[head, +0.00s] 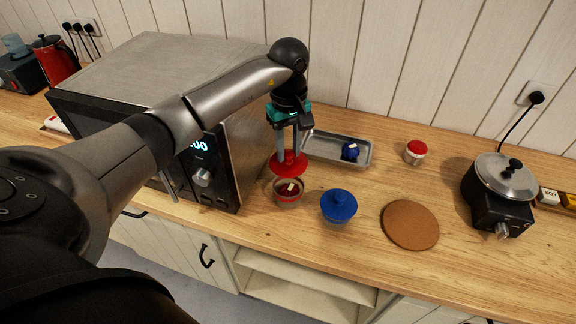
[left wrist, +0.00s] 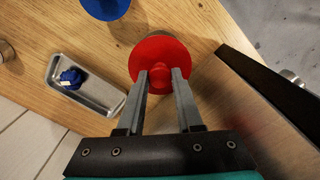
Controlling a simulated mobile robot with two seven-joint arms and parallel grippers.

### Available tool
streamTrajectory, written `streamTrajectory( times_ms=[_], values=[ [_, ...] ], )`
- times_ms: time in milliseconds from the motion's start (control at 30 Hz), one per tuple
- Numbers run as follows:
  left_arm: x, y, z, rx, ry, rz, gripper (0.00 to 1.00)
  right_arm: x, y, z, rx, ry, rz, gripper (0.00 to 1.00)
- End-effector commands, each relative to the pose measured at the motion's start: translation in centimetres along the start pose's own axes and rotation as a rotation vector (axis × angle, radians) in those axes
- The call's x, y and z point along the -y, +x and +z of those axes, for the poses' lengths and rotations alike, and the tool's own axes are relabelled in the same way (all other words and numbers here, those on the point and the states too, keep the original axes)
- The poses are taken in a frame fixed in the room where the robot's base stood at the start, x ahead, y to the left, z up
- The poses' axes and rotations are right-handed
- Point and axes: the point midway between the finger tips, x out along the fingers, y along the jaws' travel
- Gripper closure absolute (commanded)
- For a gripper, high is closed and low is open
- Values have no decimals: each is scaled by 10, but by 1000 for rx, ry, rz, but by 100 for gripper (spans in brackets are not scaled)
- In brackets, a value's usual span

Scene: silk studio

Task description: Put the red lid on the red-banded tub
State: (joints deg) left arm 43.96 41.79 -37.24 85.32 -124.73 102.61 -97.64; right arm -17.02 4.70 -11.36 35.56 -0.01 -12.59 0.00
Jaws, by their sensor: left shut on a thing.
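The red lid (head: 289,166) is held by its knob in my left gripper (head: 288,150), which is shut on it. In the left wrist view the red lid (left wrist: 162,55) shows as a disc with its knob between the two fingers. The red-banded tub (head: 288,193) stands open on the counter just below the lid in the head view, with small light and dark items inside. The lid appears above and slightly behind the tub's mouth, apart from it. My right gripper is not in view.
A metal tray (head: 325,148) with a blue item (head: 350,151) lies behind. The microwave (head: 215,165) is close on the left. A cork mat (head: 410,225) and a red-topped jar (head: 415,152) are further right.

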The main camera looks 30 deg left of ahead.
Motion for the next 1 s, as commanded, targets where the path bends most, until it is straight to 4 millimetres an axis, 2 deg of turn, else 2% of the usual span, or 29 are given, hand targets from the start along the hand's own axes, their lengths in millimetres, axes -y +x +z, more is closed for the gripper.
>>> streamTrajectory(
  times_ms=[100,333,533,1000],
  values=[
    [0,17,0,2,-1,1,100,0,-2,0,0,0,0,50],
    [0,34,0,2,-1,0,100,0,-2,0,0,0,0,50],
    [0,63,1,2,-1,0,100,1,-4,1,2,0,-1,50],
    [0,72,-1,-2,-1,1,100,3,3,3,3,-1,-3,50]
  ],
)
